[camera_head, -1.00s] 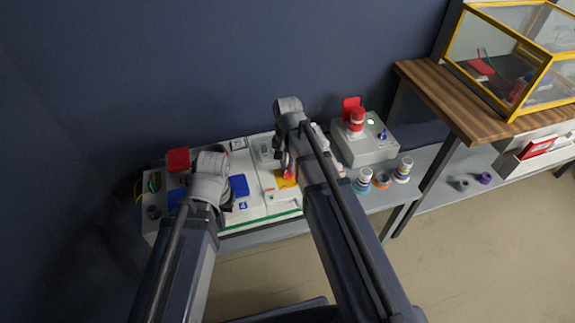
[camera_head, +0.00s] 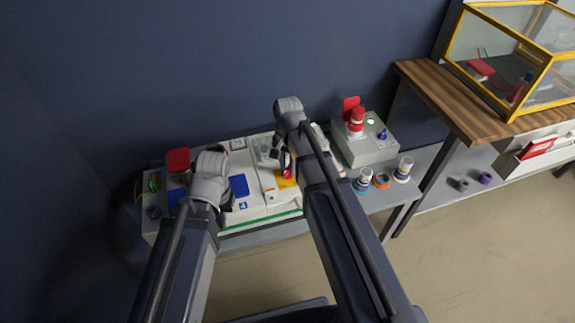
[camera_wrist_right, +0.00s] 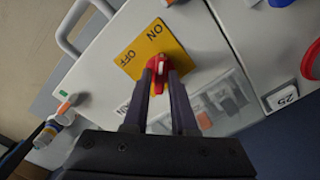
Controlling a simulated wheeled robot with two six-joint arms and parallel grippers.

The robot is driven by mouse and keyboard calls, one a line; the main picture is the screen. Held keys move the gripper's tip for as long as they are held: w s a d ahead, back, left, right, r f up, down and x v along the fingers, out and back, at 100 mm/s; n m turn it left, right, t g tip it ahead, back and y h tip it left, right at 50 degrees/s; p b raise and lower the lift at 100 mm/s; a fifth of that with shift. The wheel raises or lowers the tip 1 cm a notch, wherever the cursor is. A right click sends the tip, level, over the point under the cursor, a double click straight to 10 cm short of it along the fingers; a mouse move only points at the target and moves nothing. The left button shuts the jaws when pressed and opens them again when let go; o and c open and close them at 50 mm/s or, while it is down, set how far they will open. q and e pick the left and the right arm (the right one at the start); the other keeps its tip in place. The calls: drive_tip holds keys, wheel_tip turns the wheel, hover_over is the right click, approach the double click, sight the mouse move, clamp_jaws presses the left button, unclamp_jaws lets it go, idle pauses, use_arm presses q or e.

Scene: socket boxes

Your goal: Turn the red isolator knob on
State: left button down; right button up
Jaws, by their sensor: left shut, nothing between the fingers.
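The red isolator knob (camera_wrist_right: 160,68) sits on a yellow plate (camera_wrist_right: 183,38) marked ON and OFF, on a pale box; the plate also shows in the head view (camera_head: 287,183). My right gripper (camera_wrist_right: 161,80) is over the knob, one finger on each side of its red handle, and looks shut on it. The handle runs roughly up and down in the wrist view, and the fingers hide part of it. In the head view my right arm partly covers the knob. My left gripper (camera_head: 229,196) is shut and empty near a blue panel (camera_head: 239,186); its fingertips are mostly hidden.
A wooden table (camera_head: 440,95) carries a yellow-framed case (camera_head: 520,85). A metal handle (camera_wrist_right: 62,28) rises at the box's front edge.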

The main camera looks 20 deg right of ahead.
sight(287, 169)
drive_tip(key=o, duration=0.3)
drive_tip(key=shift+r, duration=0.1)
wheel_tip(287, 169, up, 8)
drive_tip(key=p, duration=0.8)
drive_tip(key=shift+f, duration=0.2)
drive_tip(key=s+a+r+n+p, duration=0.4)
drive_tip(key=s+a+n, duration=0.1)
drive_tip(key=s+n, duration=0.1)
drive_tip(key=s+a+r+n+h+p, duration=0.1)
drive_tip(key=s+a+r+n+p, duration=0.2)
drive_tip(key=s, duration=0.5)
drive_tip(key=a+r+n, duration=0.1)
drive_tip(key=a+n, duration=0.1)
drive_tip(key=n, duration=0.1)
drive_tip(key=shift+s+a+n+p, duration=0.2)
drive_tip(key=shift+n+p, duration=0.1)
drive_tip(key=shift+p, duration=0.1)
